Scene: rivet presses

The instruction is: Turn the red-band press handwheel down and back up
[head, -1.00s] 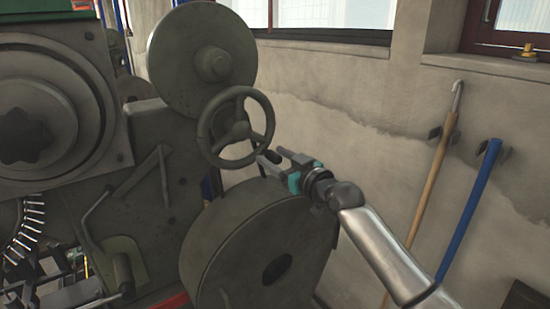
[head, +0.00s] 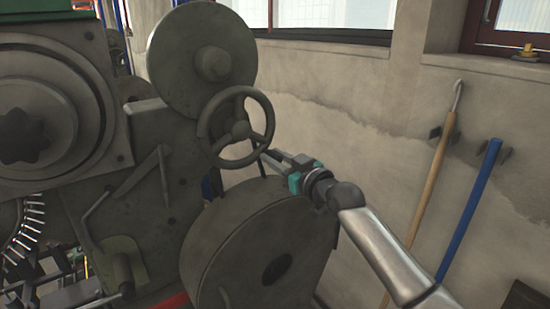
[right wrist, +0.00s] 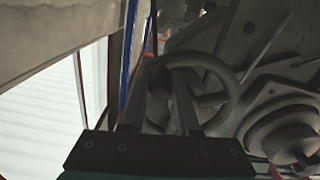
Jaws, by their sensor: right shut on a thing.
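The handwheel (head: 241,130) is a dark three-spoked wheel on the right side of the grey-green press (head: 140,200). A bit of red (head: 172,303) shows low on the press. My right gripper (head: 268,155) reaches the wheel's lower right rim from the right. My left gripper is not in view.
A large round drum (head: 225,250) stands just below the gripper, and a round disc (head: 213,62) sits above the wheel. A wooden-handled hook (head: 445,145) and a blue pole (head: 470,210) lean on the wall at right. Open space lies between wheel and wall.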

